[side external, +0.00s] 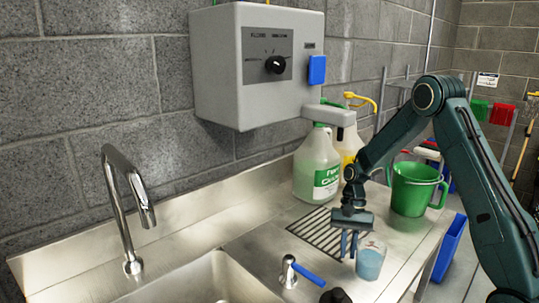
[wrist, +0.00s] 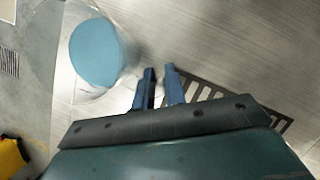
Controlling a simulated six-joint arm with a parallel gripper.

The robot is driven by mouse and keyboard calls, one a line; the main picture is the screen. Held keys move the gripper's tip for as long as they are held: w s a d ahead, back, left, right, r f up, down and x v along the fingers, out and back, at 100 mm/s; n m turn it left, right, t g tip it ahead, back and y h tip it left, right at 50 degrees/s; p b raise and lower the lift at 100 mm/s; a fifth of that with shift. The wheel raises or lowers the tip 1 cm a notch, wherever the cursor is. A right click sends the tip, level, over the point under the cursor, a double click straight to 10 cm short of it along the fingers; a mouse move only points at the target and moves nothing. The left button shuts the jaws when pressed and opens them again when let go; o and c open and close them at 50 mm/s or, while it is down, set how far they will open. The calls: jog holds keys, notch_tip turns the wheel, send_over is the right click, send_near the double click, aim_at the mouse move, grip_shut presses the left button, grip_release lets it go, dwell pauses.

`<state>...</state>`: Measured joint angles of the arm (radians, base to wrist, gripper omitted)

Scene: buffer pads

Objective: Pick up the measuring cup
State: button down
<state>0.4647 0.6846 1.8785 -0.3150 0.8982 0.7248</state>
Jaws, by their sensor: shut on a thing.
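The measuring cup (side external: 370,261) is clear, with blue liquid inside, and is at the right part of the steel counter, just right of my gripper's fingers. In the wrist view the cup (wrist: 97,52) is seen from above, left of the fingertips. My gripper (side external: 349,244) points down with its blue fingers close together at the cup's side. In the wrist view the gripper (wrist: 160,76) is shut on the cup at its near side. The clear part between the fingers is hard to make out. I cannot tell whether the cup's base touches the counter.
A slotted drain grate (side external: 318,232) lies behind my gripper. A green jug (side external: 413,190) and a bottle with green liquid (side external: 316,170) stand at the back. A sink (side external: 205,285) and a blue-handled valve (side external: 290,272) are to the left. The counter ends at the right.

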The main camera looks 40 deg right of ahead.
jog(key=shift+r, duration=0.3)
dwell(0.4)
notch_tip(320, 180, up, 19)
dwell(1.8)
jog(key=c, duration=2.2)
grip_release()
jog(key=shift+r, duration=0.2)
jog(key=shift+a, duration=0.1)
